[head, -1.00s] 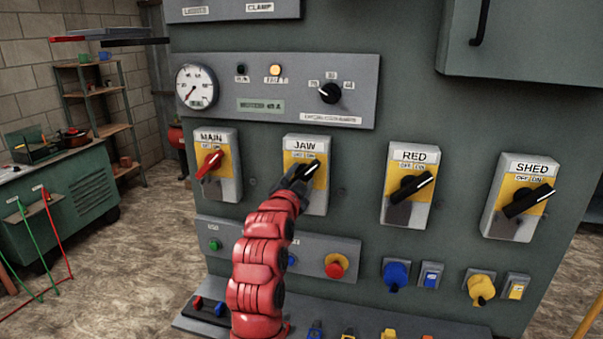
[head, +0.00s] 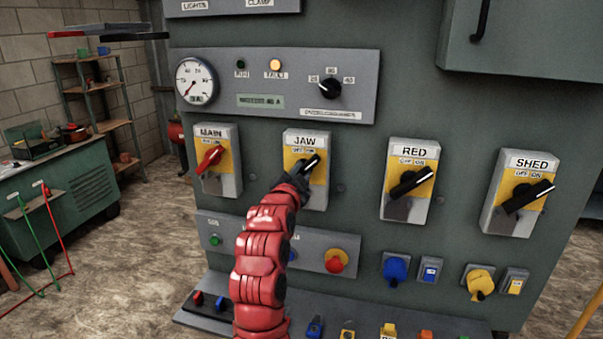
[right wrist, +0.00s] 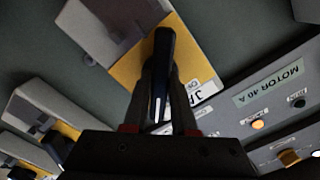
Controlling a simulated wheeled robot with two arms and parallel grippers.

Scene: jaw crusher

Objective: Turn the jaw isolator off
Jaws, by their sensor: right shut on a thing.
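The jaw isolator (head: 306,143) is a pale box with a yellow plate and a black rotary handle (head: 312,163), mounted on the grey-green panel. The handle's white-marked end points up and to the right, toward the ON side of its label. My right gripper (head: 301,178) reaches it from below and is shut on the handle. In the right wrist view the handle (right wrist: 163,75) stands between the two fingers, and the yellow plate (right wrist: 133,70) shows behind it. The gripper hides the handle's lower part. My left gripper is not in view.
The main isolator (head: 217,160) with a red handle is to the left. The red isolator (head: 410,180) and shed isolator (head: 519,194) are to the right. A red push button (head: 336,261) sits below. A shelf with controls (head: 203,300) juts out at the bottom.

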